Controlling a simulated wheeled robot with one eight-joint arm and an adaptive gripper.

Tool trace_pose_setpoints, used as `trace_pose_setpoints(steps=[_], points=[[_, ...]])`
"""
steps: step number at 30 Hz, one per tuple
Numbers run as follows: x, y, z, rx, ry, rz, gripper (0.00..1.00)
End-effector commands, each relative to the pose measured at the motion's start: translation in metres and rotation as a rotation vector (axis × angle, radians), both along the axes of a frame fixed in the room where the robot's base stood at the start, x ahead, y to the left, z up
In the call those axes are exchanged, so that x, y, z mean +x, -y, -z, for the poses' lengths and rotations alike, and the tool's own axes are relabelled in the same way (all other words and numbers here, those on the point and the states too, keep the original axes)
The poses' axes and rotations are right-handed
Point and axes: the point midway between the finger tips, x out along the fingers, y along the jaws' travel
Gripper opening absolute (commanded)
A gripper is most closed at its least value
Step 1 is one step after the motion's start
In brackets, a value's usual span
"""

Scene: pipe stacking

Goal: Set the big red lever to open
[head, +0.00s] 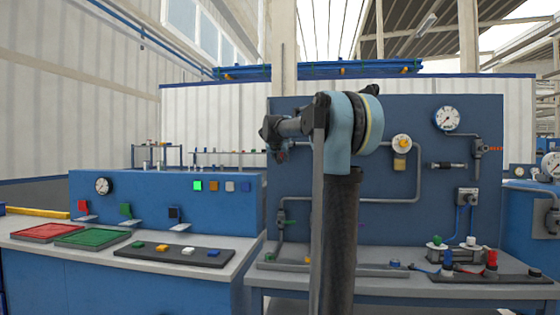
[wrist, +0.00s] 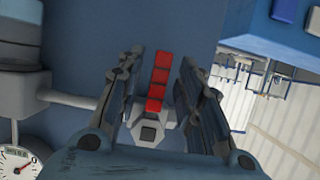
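The red lever (wrist: 159,80) shows in the wrist view as a ridged red handle joined to a grey valve hub (wrist: 149,131). A grey pipe runs left from the hub. My gripper (wrist: 161,60) has its two fingers apart, one on each side of the red handle, with gaps visible; I cannot tell its depth relative to the handle. In the head view my gripper (head: 271,133) is at the left edge of the blue pipe panel (head: 350,112). It and my arm largely hide the valve there.
Another valve with a red handle (head: 495,148) is at the panel's right. A round gauge (head: 447,118) hangs near the top. The left bench holds a red tray (head: 47,232), a green tray (head: 92,234) and a blue console (head: 150,190) with coloured buttons.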

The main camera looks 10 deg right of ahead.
Motion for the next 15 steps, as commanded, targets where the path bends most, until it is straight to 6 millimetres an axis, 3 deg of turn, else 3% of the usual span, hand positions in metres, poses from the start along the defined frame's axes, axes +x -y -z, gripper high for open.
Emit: trace_pose_setpoints(steps=[6,15], points=[[0.0118,0.0043,0.0050,0.000,0.000,0.000,0.34],[0.0126,0.0044,0.0054,0.000,0.000,0.000,0.31]])
